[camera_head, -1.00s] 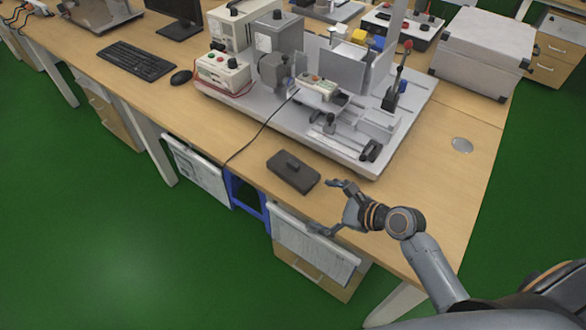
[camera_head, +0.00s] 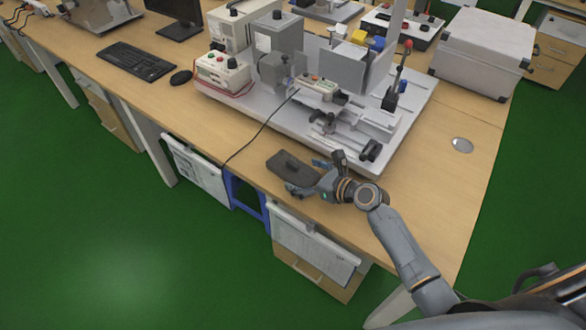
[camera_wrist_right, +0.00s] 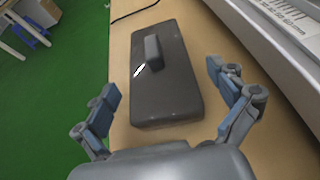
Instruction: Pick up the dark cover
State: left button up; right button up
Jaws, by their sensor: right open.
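The dark cover (camera_head: 292,167) is a flat, dark grey rectangular block with a raised handle on top. It lies on the wooden table near its front edge. In the right wrist view the cover (camera_wrist_right: 172,92) lies ahead of the fingers, its handle (camera_wrist_right: 153,52) upright near the far end. My right gripper (camera_head: 306,176) is at the cover's near right end in the head view. It is open, and in the right wrist view its fingers (camera_wrist_right: 163,95) stand on either side of the cover's near end, apart from it. My left gripper is not in view.
A test machine on a grey base plate (camera_head: 408,125) stands just behind the cover. A black cable (camera_head: 262,128) runs over the table edge to the left of the cover. A keyboard (camera_head: 135,61) and mouse (camera_head: 181,77) lie farther left. The table's right part (camera_head: 440,180) is clear.

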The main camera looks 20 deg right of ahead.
aim_at(298, 171)
jog(key=x, duration=0.4)
jog(key=shift+w+a+r, duration=0.15)
jog(key=shift+w+r, duration=0.1)
jog(key=shift+w, duration=0.1)
jog(key=shift+c, duration=0.4)
jog(key=c, duration=1.2)
jog(key=shift+o, duration=0.2)
